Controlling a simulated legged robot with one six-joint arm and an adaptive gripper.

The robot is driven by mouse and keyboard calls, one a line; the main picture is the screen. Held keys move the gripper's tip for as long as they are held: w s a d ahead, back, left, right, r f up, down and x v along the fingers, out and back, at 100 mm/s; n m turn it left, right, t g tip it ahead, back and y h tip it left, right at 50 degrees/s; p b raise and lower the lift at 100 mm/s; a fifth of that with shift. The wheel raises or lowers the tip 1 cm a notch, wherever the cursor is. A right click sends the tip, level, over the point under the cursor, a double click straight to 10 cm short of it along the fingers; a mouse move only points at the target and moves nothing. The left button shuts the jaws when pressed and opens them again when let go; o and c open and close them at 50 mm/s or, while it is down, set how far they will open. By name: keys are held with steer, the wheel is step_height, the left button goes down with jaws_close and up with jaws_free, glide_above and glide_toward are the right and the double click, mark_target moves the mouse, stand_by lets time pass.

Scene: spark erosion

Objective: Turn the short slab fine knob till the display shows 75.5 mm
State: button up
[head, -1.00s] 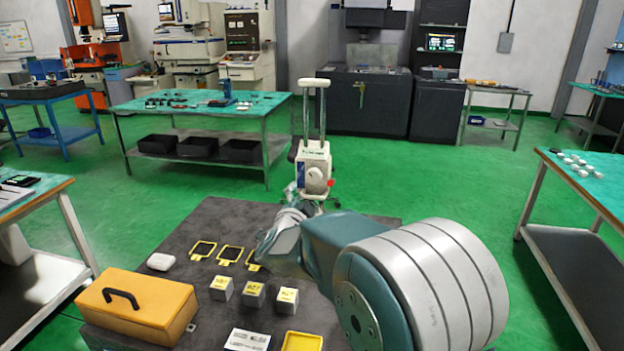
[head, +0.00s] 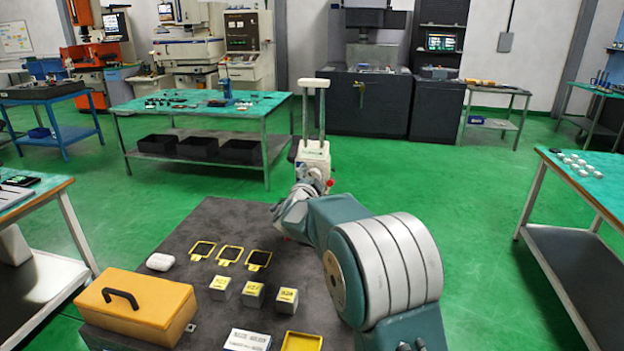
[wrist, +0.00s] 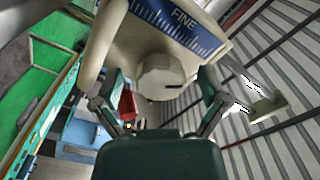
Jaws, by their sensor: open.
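The fine knob (wrist: 160,77) shows in the wrist view as a pale faceted knob with a dark mark on its right side. It sits under a blue scale (wrist: 178,22) lettered FINE. My gripper (wrist: 188,98) is open, with one finger to each side of the knob and some space between. In the head view, my gripper is hidden behind my arm near the cream device (head: 313,155); the knob is hidden there too. No readable display of millimetres shows in either view.
A red part (wrist: 128,104) shows beside the left finger. In the head view, a yellow case (head: 136,306), several grey blocks (head: 253,294) and yellow frames (head: 230,255) lie on the dark surface (head: 215,222). A green-topped bench (head: 180,101) stands behind.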

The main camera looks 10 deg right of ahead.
steer(key=c, duration=1.2)
steer(key=shift+o, duration=0.2)
steer(key=shift+n, duration=0.4)
steer(key=o, duration=1.2)
steer(key=shift+c, duration=0.2)
steer(key=v, duration=1.2)
